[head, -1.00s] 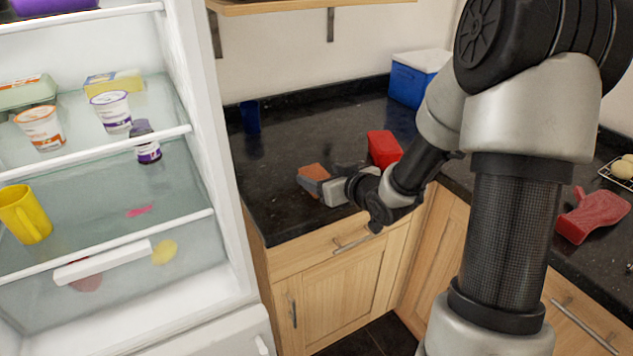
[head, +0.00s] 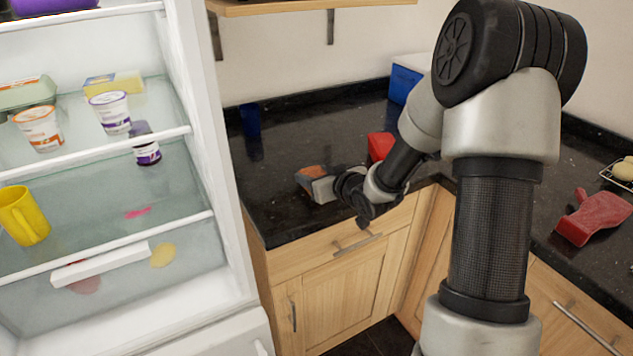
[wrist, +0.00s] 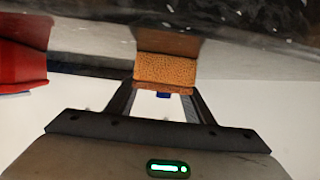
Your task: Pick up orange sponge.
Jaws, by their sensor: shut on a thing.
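The orange sponge (head: 313,170) is at the front of the dark counter, partly hidden by my gripper (head: 311,178) in the head view. In the wrist view the sponge (wrist: 166,70) sits between the two fingers of my gripper (wrist: 163,88), with a finger at each side. My gripper is shut on it. A brownish reflection of the sponge shows on the glossy counter right against it, so the sponge is on or very close to the surface. I cannot tell if there is a gap.
A red object (head: 380,146) stands right of the sponge, partly behind my arm. A blue cup (head: 250,119) and a blue box (head: 403,82) are farther back. The open fridge (head: 215,170) is at left. The counter behind the sponge (head: 310,125) is clear.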

